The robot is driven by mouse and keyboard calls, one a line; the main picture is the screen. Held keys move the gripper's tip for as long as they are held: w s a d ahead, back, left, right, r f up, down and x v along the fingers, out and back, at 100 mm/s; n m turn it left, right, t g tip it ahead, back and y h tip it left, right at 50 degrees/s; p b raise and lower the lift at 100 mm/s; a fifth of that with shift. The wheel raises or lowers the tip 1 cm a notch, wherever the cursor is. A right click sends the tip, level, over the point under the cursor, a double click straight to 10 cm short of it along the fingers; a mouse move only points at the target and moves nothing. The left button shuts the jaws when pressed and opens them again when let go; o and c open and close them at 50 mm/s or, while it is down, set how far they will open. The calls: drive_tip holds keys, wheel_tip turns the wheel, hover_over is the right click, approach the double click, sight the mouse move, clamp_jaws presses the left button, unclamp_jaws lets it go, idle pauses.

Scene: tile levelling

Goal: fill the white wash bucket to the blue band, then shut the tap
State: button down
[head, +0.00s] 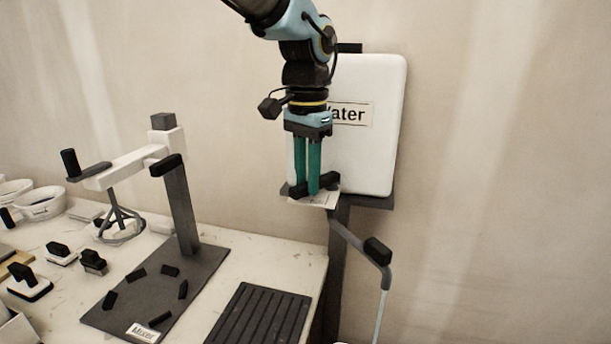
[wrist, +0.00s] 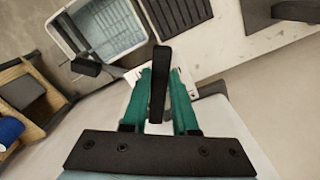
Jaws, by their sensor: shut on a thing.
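My gripper (head: 313,188) is in front of the white water tank (head: 382,150), low on its face. In the wrist view its green fingers are shut on the black tap handle (wrist: 159,75), one on each side. The tap's pipe runs down right to a spout with a dark block (head: 377,250). A thin pale stream of water (head: 381,312) falls from the spout. In the wrist view a white bucket (wrist: 61,33) with a light blue inside stands below the spout. Its blue band and the water level cannot be made out.
A white table on the left holds a mixer stand (head: 180,210), a black ribbed mat (head: 259,318), small black-handled blocks and white bowls (head: 40,203). A wooden box (wrist: 22,95) and a blue object (wrist: 10,130) lie at left in the wrist view. The wall right of the tank is bare.

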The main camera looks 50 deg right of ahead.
drive_tip(key=shift+r, duration=0.1)
drive_tip(key=c, duration=0.7)
unclamp_jaws()
wheel_tip(320, 180, up, 11)
drive_tip(key=shift+f+b, duration=0.15)
drive_tip(key=shift+b, duration=0.8)
